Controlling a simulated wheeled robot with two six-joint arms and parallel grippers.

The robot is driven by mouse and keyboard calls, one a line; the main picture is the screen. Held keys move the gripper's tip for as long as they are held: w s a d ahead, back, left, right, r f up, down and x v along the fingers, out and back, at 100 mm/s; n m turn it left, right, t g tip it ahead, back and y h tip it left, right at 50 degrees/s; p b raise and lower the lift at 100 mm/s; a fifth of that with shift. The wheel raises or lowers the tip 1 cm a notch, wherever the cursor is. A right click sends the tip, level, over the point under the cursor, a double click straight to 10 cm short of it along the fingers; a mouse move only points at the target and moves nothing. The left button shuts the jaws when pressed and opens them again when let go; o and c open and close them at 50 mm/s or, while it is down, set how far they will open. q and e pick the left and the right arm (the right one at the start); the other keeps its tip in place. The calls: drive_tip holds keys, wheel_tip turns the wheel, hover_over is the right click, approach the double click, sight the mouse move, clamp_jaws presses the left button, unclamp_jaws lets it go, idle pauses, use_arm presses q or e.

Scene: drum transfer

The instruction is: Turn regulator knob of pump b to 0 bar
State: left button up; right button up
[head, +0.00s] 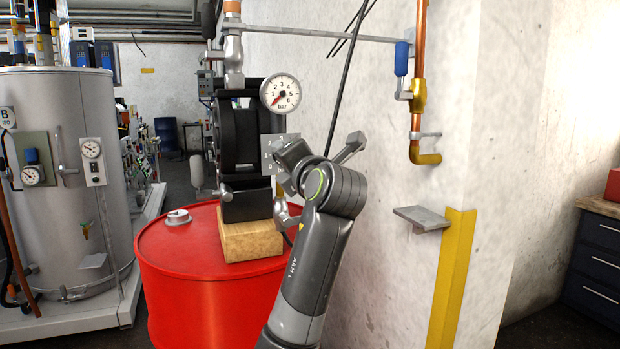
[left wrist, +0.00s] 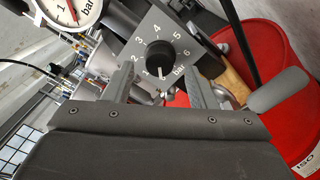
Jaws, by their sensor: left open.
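The regulator knob (left wrist: 160,58) is black and round, on a grey plate (left wrist: 152,32) marked 1 to 6 and bar. In the left wrist view its white mark points down in the picture, between the 1 and the word bar. My left gripper (head: 284,163) is open in front of the plate, its fingers either side of the knob in the left wrist view; contact cannot be told. In the head view the gripper hides the knob. The pressure gauge (head: 281,93) has a red needle pointing to its lower left, near the low end. My right gripper is not in view.
The black pump (head: 237,135) stands on a wooden block (head: 251,241) on a red drum (head: 210,300). A thin dark rod and a white wall lie close by on the right. A small metal shelf (head: 422,218) juts from the wall. A steel tank (head: 70,200) stands at left.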

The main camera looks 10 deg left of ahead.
use_arm(q)
drive_tip(key=b+v, duration=0.6)
drive_tip(key=v, duration=0.9)
drive_tip(key=shift+s, duration=0.15)
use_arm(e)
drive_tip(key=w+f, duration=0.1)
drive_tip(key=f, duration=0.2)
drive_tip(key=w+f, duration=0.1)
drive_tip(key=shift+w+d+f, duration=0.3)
use_arm(q)
drive_tip(key=shift+d, duration=0.1)
